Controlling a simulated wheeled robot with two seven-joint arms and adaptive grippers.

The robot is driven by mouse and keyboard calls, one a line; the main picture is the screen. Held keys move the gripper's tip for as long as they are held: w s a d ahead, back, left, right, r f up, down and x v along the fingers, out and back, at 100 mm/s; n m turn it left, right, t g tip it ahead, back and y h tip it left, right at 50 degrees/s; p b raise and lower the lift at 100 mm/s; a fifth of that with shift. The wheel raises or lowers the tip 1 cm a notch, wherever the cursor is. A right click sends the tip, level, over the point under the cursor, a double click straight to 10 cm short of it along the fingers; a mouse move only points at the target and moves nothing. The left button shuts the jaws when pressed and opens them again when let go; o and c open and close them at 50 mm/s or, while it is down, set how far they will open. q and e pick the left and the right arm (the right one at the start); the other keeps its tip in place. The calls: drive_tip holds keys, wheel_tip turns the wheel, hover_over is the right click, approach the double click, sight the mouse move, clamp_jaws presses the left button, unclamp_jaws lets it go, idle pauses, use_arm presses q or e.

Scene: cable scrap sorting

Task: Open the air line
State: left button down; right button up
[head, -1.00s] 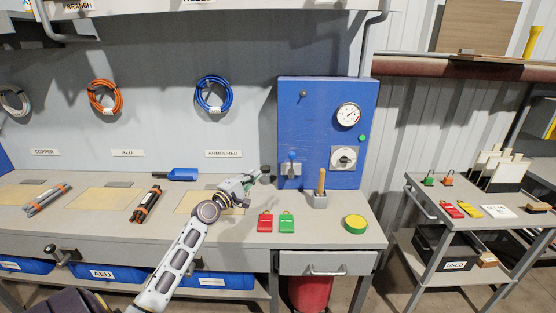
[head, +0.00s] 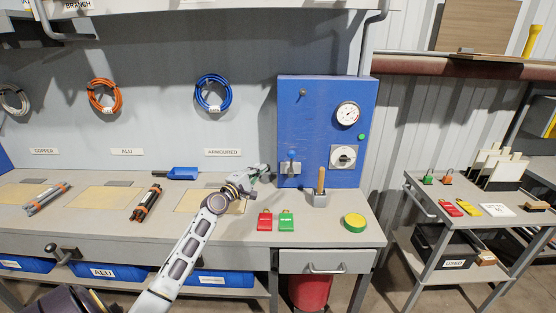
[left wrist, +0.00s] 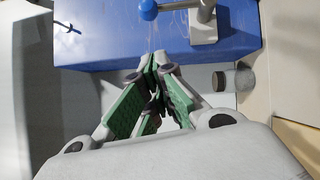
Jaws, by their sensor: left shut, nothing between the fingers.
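A blue cabinet (head: 315,120) stands at the right end of the bench. Low on its face is a lever valve (head: 291,166) with a grey body and a blue ball knob. In the left wrist view the knob (left wrist: 148,9) sits on a thin rod leading to the grey body (left wrist: 203,22). My left gripper (head: 266,169) is left of the valve, near the cabinet's lower left. In the left wrist view its fingertips (left wrist: 150,68) are together and empty, pointing toward the knob with a gap between. My right gripper is out of view.
The cabinet also carries a gauge (head: 347,114), a rotary switch (head: 343,157) and a green lamp (head: 361,137). A holder with a wooden handle (head: 320,184), red tag (head: 265,221), green tag (head: 286,221) and yellow-green tin (head: 355,222) stand in front. A cart (head: 412,196) is at right.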

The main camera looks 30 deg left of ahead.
sight(291, 162)
use_arm(q)
drive_tip(key=w+d+r+p, duration=0.1)
drive_tip(key=w+d+p, duration=0.2)
drive_tip(key=w, duration=0.6)
drive_tip(key=shift+d+r, duration=0.25)
drive_tip(key=shift+r, duration=0.15)
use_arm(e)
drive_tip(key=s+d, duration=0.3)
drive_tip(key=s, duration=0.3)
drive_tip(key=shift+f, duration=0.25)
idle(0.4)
use_arm(q)
drive_tip(key=shift+m, duration=0.3)
